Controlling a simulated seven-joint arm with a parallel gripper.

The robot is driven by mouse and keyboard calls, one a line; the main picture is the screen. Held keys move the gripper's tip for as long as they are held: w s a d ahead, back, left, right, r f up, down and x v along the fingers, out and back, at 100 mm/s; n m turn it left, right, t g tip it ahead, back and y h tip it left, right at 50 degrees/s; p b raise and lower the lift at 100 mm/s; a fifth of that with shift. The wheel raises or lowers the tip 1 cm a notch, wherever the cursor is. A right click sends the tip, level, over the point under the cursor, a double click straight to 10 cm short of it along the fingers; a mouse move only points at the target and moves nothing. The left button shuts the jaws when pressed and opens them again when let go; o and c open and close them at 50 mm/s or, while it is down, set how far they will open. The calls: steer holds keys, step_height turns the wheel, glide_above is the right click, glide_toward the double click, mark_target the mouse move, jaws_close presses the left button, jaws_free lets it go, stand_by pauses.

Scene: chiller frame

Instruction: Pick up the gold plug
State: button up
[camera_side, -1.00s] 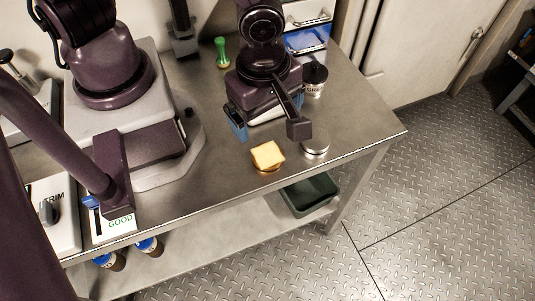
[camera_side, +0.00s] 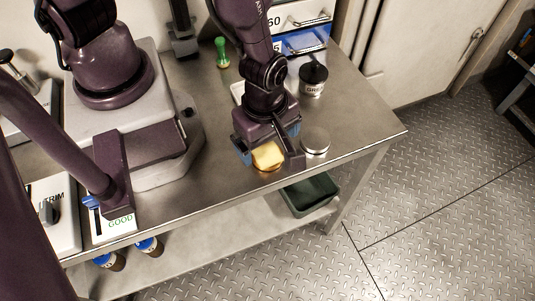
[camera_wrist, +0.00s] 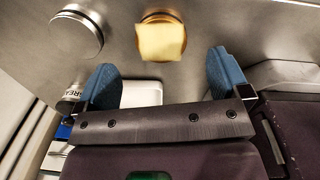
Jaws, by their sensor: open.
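The gold plug (camera_side: 267,166) stands on the steel bench near its front edge, with a pale yellow square piece (camera_side: 267,154) covering most of its top. In the wrist view the gold plug (camera_wrist: 161,15) shows as a gold rim around the yellow square (camera_wrist: 161,42). My gripper (camera_side: 268,146) is open and empty, low over the bench at the plug. In the wrist view my gripper's blue fingertips (camera_wrist: 163,68) are wide apart, and the plug lies just beyond them, roughly centred. I see no contact with the plug; the exact height gap is unclear.
A silver round plug (camera_side: 315,143) stands close to the right of my gripper. A dark bin (camera_side: 310,193) sits on the lower shelf.

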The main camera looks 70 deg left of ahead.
mark_target(267, 155)
steer(key=shift+a+f, duration=0.2)
steer(key=shift+f, duration=1.8)
steer(key=shift+d+f, duration=0.15)
steer(key=shift+f, duration=0.4)
steer(key=shift+c, duration=0.3)
steer(key=c, duration=1.3)
steer(key=shift+o, duration=0.2)
steer(key=shift+r, duration=0.15)
